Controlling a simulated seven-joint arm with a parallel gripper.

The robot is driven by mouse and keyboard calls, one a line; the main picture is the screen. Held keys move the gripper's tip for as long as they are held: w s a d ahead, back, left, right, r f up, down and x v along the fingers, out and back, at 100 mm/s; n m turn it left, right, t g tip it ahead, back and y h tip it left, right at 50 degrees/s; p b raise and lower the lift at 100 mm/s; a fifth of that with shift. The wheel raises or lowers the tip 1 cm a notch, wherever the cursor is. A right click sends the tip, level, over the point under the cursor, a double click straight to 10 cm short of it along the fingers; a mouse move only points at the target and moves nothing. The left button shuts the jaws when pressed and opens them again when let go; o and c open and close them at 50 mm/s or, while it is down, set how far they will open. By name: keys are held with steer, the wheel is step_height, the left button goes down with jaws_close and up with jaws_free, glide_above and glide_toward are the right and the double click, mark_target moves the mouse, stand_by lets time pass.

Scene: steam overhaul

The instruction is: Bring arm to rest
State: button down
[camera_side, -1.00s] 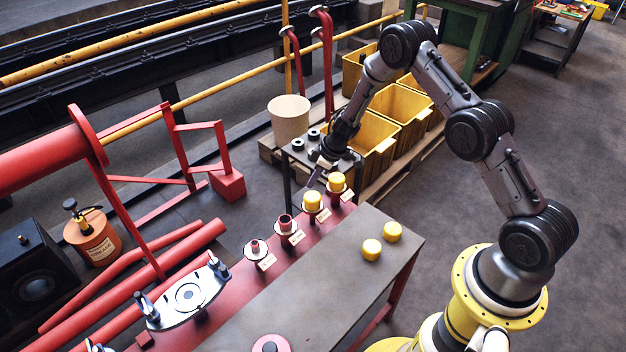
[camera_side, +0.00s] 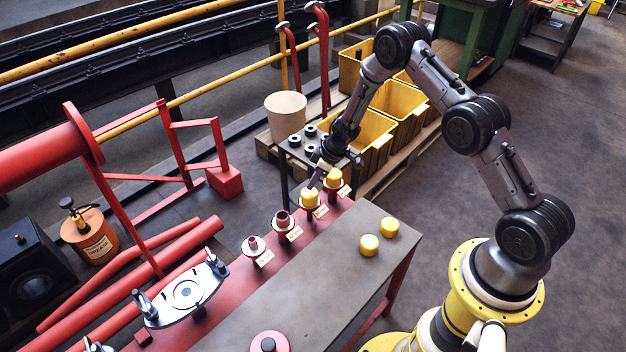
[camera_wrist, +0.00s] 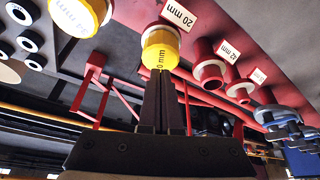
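My gripper (camera_side: 316,180) hangs over the far end of the red pipe bench, close to two yellow caps on pipe stubs. In the wrist view my gripper's dark fingers (camera_wrist: 160,78) lie together with only a thin line between them. A yellow cap (camera_wrist: 160,48) appears just beyond the fingertips, wider than the closed fingers; whether they touch cannot be told. It sits on a stub beside a "20 mm" label. The other capped stub's yellow cap (camera_side: 333,177) also shows in the wrist view (camera_wrist: 80,12).
Two loose yellow caps (camera_side: 376,236) stand on the grey bench top (camera_side: 290,280). Two red stubs (camera_side: 283,218) are uncapped. Black rings sit on a small stand (camera_side: 292,153) behind my gripper. Yellow bins (camera_side: 362,140) and a beige bucket (camera_side: 286,115) stand behind.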

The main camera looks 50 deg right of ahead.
steer(key=shift+f, duration=1.05)
steer(key=shift+r, duration=3.05)
